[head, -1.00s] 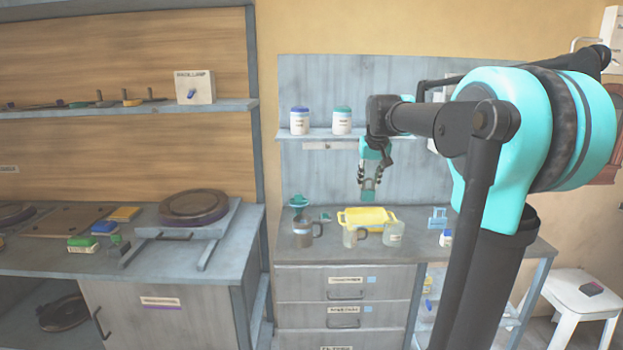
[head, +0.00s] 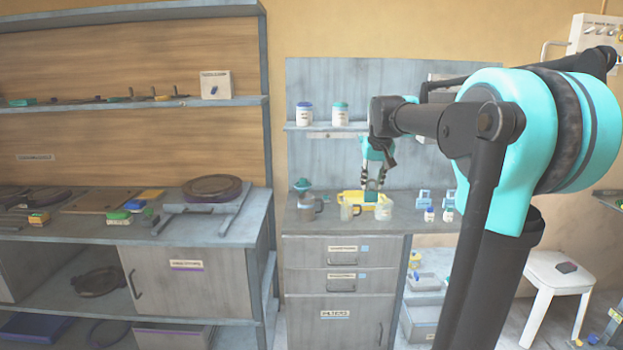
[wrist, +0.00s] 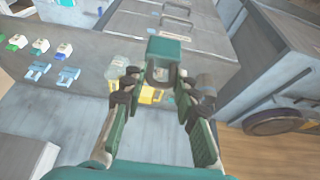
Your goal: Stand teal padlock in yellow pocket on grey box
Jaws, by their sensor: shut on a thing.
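My gripper (head: 373,178) is shut on the teal padlock (head: 370,196), with the fingers pointing down. In the head view the padlock overlaps the yellow tray on the grey bench; I cannot tell the gap between them. In the wrist view my gripper (wrist: 160,84) has its fingertips at both sides of the padlock's shackle. The padlock's solid teal body (wrist: 170,47) lies beyond the fingertips. I cannot make out a yellow pocket on a grey box for certain in either view.
The yellow tray (head: 349,198), a brown mug (head: 306,206) and a clear mug (head: 347,211) stand on the bench. Small bottles and blue stands are at its right. A wall shelf (head: 300,126) holds two jars. A white stool (head: 556,270) stands on the right.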

